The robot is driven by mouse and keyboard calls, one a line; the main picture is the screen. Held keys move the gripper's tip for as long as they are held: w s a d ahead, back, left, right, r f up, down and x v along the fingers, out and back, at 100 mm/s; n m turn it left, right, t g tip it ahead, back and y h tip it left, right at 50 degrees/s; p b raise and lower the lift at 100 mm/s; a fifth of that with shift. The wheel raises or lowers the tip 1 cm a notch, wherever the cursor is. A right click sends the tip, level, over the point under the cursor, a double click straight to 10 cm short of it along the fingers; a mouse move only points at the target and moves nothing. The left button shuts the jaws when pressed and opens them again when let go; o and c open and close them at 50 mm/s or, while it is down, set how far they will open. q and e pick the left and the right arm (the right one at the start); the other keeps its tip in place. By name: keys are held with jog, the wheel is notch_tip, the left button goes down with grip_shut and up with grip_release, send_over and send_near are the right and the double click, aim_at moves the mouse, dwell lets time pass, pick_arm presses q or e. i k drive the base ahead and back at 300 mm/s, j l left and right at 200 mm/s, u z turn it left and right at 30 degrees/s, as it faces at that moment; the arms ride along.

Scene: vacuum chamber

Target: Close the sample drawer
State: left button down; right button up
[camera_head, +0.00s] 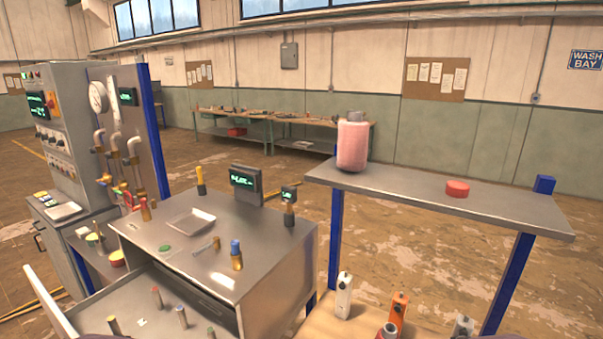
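The sample drawer (50,302) is pulled out of the metal cabinet (278,252) at the lower left. Its pale front panel stands well apart from the cabinet front, with a dark gap under the cabinet top. Several small capped sample pieces (182,317) stand upright inside the drawer. The bottom picture edge cuts off the near part of the drawer, and its handle is not visible. Neither of my grippers is in view; only dark slivers show at the bottom edge, too small to identify.
A metal tray (191,220), a blue-topped brass piece (236,255) and a display (245,182) are on the cabinet top. A raised shelf (400,191) at right holds a pink jar (352,146) and red puck (457,188). Bottles (344,296) stand below. A control cabinet (62,135) stands left.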

aim_at(151, 302)
jog(key=k+j+u, duration=0.1)
jog(key=u, duration=0.4)
jog(key=k+j+u, duration=0.1)
jog(key=u, duration=0.35)
jog(key=j+u, duration=0.25)
jog(key=u, duration=0.25)
jog(key=i+j+z, duration=0.1)
jog(key=i+j, duration=0.25)
jog(key=i, duration=0.1)
